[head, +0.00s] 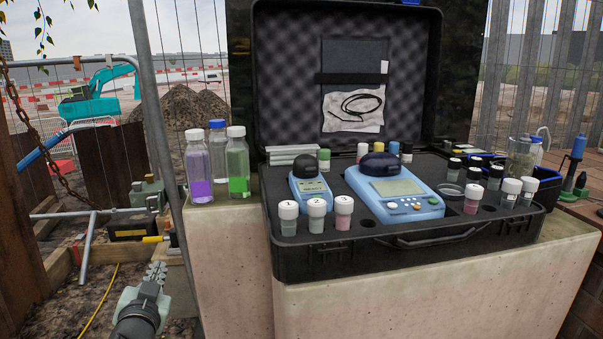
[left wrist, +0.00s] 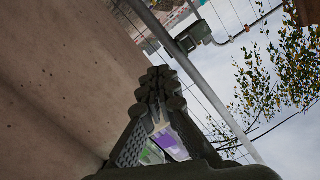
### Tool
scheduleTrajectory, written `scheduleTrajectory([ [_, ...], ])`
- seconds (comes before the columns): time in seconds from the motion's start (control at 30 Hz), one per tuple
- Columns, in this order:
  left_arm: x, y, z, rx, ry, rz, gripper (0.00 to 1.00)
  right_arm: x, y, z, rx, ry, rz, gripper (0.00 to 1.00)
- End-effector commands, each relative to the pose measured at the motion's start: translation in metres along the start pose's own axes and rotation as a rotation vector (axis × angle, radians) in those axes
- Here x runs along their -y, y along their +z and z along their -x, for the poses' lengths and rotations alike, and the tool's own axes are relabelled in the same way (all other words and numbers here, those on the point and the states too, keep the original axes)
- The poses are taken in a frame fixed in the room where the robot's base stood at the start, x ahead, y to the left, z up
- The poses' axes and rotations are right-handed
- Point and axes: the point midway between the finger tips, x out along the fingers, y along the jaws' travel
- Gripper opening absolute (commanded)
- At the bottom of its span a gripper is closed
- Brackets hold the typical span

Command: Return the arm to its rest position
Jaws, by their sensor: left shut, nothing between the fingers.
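My left gripper (head: 155,272) is at the lower left of the head view, below and to the left of the concrete block (head: 232,255). Its fingers point up and are shut with nothing between them. In the left wrist view its closed fingertips (left wrist: 158,76) meet in the middle, with concrete to their left and sky and leaves to their right. My right gripper is in neither view.
An open black case (head: 360,255) with two blue meters and several vials stands on the block. Bottles with purple (head: 199,190) and green (head: 238,186) liquid stand at its left. A metal fence post (head: 155,110) rises behind my left gripper.

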Motion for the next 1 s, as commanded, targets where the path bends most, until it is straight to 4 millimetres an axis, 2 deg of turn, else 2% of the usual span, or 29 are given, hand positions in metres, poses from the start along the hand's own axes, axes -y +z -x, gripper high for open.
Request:
scheduleTrajectory([
  [0.03, -0.011, 0.038, 0.013, 0.097, 0.021, 0.009, 0.00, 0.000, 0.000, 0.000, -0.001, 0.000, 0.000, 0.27],
  [0.17, -0.035, 0.126, 0.056, 0.339, 0.084, 0.017, 0.00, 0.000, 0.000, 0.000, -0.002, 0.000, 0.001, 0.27],
  [0.2, -0.043, 0.151, 0.072, 0.412, 0.107, 0.018, 0.00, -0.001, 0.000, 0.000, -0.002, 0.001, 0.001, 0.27],
  [0.27, -0.054, 0.186, 0.099, 0.521, 0.146, 0.020, 0.00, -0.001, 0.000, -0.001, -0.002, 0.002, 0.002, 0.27],
  [0.3, -0.061, 0.209, 0.118, 0.593, 0.173, 0.019, 0.00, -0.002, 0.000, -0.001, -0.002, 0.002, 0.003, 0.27],
  [0.4, -0.079, 0.258, 0.171, 0.761, 0.248, 0.017, 0.00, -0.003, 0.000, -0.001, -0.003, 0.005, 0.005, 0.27],
  [0.5, -0.092, 0.292, 0.220, 0.899, 0.319, 0.017, 0.00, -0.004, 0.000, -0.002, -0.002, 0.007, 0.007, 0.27],
  [0.6, -0.101, 0.314, 0.258, 0.998, 0.377, 0.016, 0.00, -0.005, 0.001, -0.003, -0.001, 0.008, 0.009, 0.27],
  [0.7, -0.106, 0.324, 0.280, 1.054, 0.413, 0.016, 0.00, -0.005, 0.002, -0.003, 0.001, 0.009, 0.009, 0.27],
  [0.8, -0.108, 0.328, 0.289, 1.076, 0.428, 0.016, 0.00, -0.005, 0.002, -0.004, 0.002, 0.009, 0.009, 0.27],
  [1.0, -0.108, 0.328, 0.290, 1.078, 0.429, 0.016, 0.00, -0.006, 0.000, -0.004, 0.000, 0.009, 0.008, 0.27],
])
